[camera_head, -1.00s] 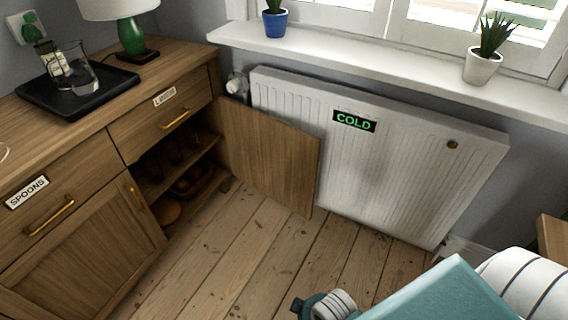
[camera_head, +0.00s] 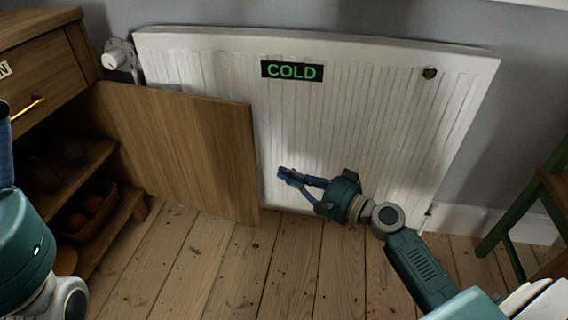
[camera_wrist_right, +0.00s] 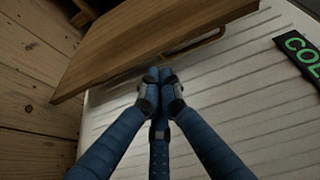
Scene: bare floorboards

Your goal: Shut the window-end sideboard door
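The sideboard door (camera_head: 180,145) is a plain wooden panel, swung wide open in front of the radiator. Its free edge points right. In the right wrist view the door (camera_wrist_right: 150,35) shows with a bar handle (camera_wrist_right: 195,45) on its radiator-facing side. My right gripper (camera_head: 283,173) is just right of the door's free edge, in front of the radiator; its fingertips (camera_wrist_right: 159,75) are together, close to the door and handle, with nothing seen between them. My left arm shows at the left edge; a blue part of its gripper (camera_head: 5,150) is cut off there.
The open sideboard compartment has shelves (camera_head: 85,165) with a basket (camera_head: 88,212) inside. A white radiator (camera_head: 350,130) with a "COLD" sign stands behind the door. A green-legged wooden stool (camera_head: 520,210) is at the right. Floorboards (camera_head: 210,265) in front are clear.

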